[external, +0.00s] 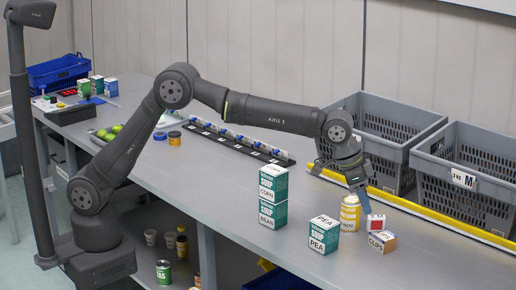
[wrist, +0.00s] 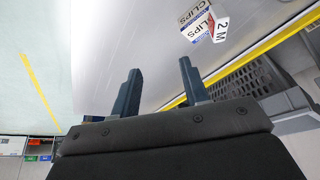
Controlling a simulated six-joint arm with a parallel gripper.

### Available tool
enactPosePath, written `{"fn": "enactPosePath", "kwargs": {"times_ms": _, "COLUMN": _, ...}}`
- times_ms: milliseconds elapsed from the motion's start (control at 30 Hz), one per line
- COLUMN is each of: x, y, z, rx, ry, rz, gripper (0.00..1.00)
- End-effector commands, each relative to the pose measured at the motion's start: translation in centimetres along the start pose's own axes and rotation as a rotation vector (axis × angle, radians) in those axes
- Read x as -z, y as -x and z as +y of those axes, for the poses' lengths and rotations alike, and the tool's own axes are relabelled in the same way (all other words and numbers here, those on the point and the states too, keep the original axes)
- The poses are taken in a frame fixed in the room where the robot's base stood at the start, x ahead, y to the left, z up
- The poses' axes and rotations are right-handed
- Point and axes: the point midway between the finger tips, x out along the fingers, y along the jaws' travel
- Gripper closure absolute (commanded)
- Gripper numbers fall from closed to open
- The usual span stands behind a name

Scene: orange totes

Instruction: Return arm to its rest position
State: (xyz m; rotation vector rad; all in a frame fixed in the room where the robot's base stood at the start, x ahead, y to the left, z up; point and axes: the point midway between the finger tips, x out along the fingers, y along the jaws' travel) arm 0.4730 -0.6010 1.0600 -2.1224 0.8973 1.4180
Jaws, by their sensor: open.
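My gripper (external: 357,184) hangs from my outstretched arm over the right part of the grey table, by the top of a yellow can (external: 350,212). From the external view I cannot tell whether it touches the can. In the wrist view my gripper (wrist: 158,66) has its two dark blue fingers apart, with only bare surface between them. A clips box (external: 382,242) stands just right of the can, with a small red and white box (external: 376,222) at its top. The clips box also shows in the wrist view (wrist: 196,18).
Stacked corn (external: 273,184) and bean (external: 273,214) boxes and a pea box (external: 323,235) stand left of the can. Grey crates (external: 468,190) line the back right behind a yellow rail (external: 440,218). The table's front middle is clear.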

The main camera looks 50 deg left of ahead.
Motion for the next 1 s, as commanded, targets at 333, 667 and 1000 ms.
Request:
{"fn": "enactPosePath", "kwargs": {"times_ms": 333, "x": -0.1, "y": -0.5, "z": -0.4, "rx": -0.083, "ry": -0.203, "rz": -0.01, "gripper": 0.59}}
{"fn": "enactPosePath", "kwargs": {"times_ms": 667, "x": 0.3, "y": -1.8, "z": -1.9, "rx": -0.144, "ry": -0.348, "rz": -0.002, "gripper": 0.59}}
{"fn": "enactPosePath", "kwargs": {"times_ms": 1000, "x": 1.6, "y": -6.2, "z": -7.1, "rx": -0.144, "ry": -0.347, "rz": -0.001, "gripper": 0.59}}
